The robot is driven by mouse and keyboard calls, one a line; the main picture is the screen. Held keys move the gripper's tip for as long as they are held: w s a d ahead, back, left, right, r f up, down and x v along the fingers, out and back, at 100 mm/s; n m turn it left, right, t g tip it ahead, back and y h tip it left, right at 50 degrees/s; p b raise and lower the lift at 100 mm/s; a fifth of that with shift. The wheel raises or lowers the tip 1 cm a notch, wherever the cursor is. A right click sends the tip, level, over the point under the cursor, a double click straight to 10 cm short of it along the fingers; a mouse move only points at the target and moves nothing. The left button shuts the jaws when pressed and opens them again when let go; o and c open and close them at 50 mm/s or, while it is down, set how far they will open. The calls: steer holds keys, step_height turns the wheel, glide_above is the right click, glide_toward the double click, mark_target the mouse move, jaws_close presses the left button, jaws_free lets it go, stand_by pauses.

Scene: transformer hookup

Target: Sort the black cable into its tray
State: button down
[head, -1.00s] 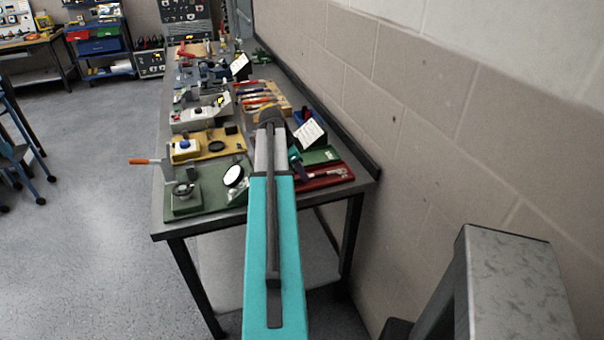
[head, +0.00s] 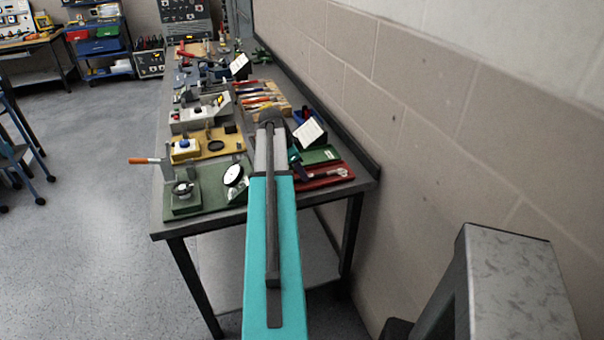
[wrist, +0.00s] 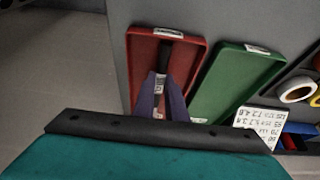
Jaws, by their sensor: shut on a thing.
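In the wrist view my gripper (wrist: 161,95) has its two purple-blue fingers close together over the red tray (wrist: 190,57). A dark strip (wrist: 164,52) lies in line with the fingertips, within the tray's outline. A small pale piece shows between the fingers. I cannot tell if the strip is the black cable, or if it touches the tray floor. The red tray also shows in the head view (head: 322,181), at the near right of the bench, with dark and grey items over it. My arm hides part of that area.
A green tray (wrist: 232,85) lies beside the red one. A sheet of text (wrist: 258,122) and tape rolls (wrist: 296,90) are farther right. The bench holds several fixtures, including a green base (head: 207,200) and a yellow base (head: 212,146). A block wall (head: 420,110) runs along the right.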

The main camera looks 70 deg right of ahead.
steer(key=shift+f, duration=0.15)
steer(key=c, duration=1.7)
jaws_free()
steer(key=shift+r+p, duration=1.6)
steer(key=shift+r, duration=1.95)
